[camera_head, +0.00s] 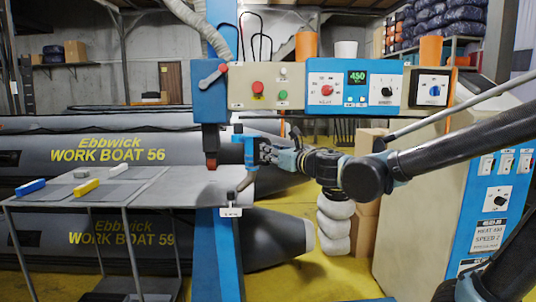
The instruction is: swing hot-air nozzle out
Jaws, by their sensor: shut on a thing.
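The hot-air nozzle (247,149) appears to be the small blue upright part with a dark bent lower end, just right of the welding machine's blue head (210,95). My gripper (262,150) reaches in from the right and is shut on its blue upper part. The fingertips are small and partly hidden against it. The dark lower end hangs by the right edge of the grey work table (130,188). A gap shows between the nozzle and the reddish-brown tip (211,160) under the head.
A control panel (315,88) with knobs and a display reading 450 runs above my gripper. Blue and yellow blocks (86,188) lie on the table. Grey work boats (110,155) lie behind. Cardboard boxes (366,205) and white rolls (334,225) stand below my arm.

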